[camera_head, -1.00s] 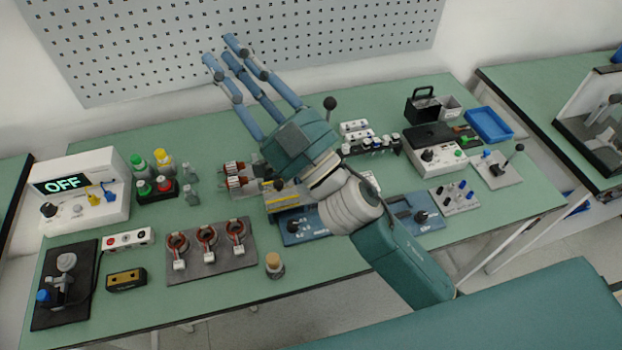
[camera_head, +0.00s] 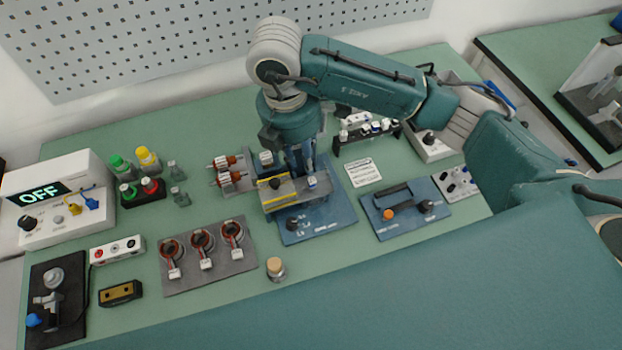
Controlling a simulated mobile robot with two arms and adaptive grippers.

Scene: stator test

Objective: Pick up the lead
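A yellow lead (camera_head: 75,208) and a blue lead (camera_head: 92,203) rest at the front of the white tester (camera_head: 55,195) on the left, whose display reads OFF. My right gripper (camera_head: 303,170) points down behind the metal fixture on the blue plate (camera_head: 318,222), far to the right of both leads. Its fingers are partly hidden by the fixture and look close together; I cannot tell whether they are open or shut. My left gripper is not in view.
Three wound stators (camera_head: 203,240) sit on a grey plate at the front. Coloured bottles (camera_head: 148,158) stand behind them to the left. A small corked jar (camera_head: 276,268) stands near the front edge. Another blue device (camera_head: 405,212) lies to the right.

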